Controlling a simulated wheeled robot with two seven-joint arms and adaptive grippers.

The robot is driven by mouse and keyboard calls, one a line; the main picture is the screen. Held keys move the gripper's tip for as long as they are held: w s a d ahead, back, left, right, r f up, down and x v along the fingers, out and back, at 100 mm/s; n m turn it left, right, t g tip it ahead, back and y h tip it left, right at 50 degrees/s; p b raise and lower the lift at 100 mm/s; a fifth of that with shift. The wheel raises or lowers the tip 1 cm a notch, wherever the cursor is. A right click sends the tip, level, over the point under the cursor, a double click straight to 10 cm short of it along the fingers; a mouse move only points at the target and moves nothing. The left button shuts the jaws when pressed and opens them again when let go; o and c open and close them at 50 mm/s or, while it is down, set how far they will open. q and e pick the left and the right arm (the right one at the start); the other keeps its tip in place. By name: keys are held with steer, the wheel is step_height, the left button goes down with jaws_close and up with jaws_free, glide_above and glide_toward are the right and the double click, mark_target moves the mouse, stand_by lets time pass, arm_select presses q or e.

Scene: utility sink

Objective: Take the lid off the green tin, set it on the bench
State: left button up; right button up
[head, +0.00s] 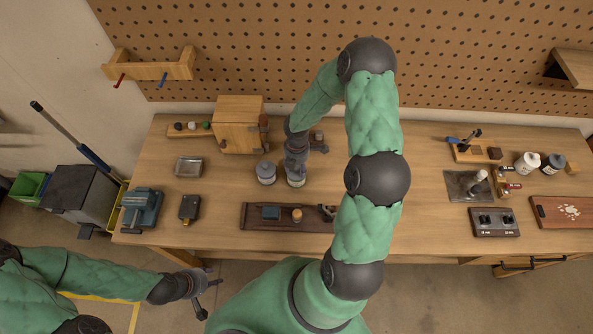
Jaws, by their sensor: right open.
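No tin shows a plainly green colour here. A small round grey tin (265,173) stands on the bench left of my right gripper. A second round grey container (296,181) stands directly beneath that gripper, mostly hidden by it; I cannot tell its colour or whether they touch. My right gripper (297,168) is open and points down over this second container. My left gripper (206,290) is open and empty, low in front of the bench. The bench (420,215) has bare wood on both sides of my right arm.
A dark tray (251,223) with small items lies in front of the tins. A wooden cabinet (240,125) stands behind them. A metal dish (189,166), a vise (141,210) and a dark device (189,208) are on the left. Jars (527,163) stand far right.

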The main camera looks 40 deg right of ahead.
steer(key=c, duration=1)
steer(key=shift+c, duration=0.2)
